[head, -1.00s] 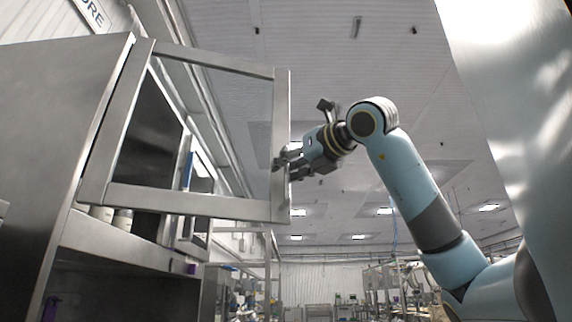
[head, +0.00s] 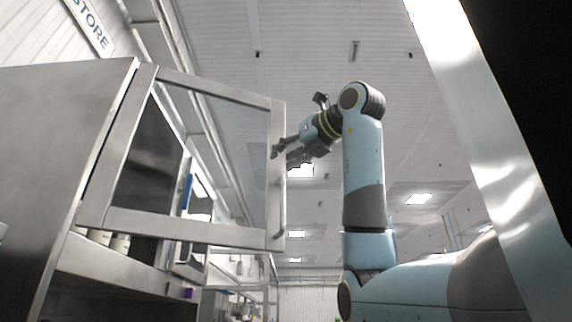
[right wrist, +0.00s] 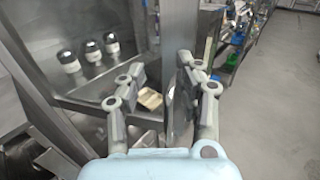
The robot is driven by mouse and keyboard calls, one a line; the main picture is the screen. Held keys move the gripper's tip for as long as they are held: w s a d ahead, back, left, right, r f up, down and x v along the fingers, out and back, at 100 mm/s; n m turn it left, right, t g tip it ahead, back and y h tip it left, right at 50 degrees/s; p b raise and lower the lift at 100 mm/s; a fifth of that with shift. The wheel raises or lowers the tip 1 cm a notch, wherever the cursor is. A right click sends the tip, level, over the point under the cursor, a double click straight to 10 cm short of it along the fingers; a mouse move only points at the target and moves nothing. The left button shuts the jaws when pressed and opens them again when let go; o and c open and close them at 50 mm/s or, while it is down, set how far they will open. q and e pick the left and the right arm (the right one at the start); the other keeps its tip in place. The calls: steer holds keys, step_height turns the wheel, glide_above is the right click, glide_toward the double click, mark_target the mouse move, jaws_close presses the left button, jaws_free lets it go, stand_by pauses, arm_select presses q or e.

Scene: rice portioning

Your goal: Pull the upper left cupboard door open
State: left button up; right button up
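The upper left cupboard door (head: 190,227), a steel frame around a clear pane, stands swung wide open from the steel cupboard (head: 62,130). Its upright handle (head: 283,208) runs along the free edge. My right gripper (head: 279,152) is at that edge, beside the upper part of the handle. In the right wrist view the fingers of my right gripper (right wrist: 163,68) are spread apart, with the door's edge and handle between them and gaps showing at the sides. Contact with the handle cannot be made out. My left gripper is in neither view.
Jars with dark lids (right wrist: 92,51) stand on the shelf inside the cupboard. A small tan item (right wrist: 150,98) lies lower down. Further shelving with coloured items (right wrist: 236,40) stands beyond. Open grey floor (right wrist: 275,80) lies to the right. A STORE sign (head: 92,24) hangs on the wall.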

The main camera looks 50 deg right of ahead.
steer(key=shift+r, duration=0.6)
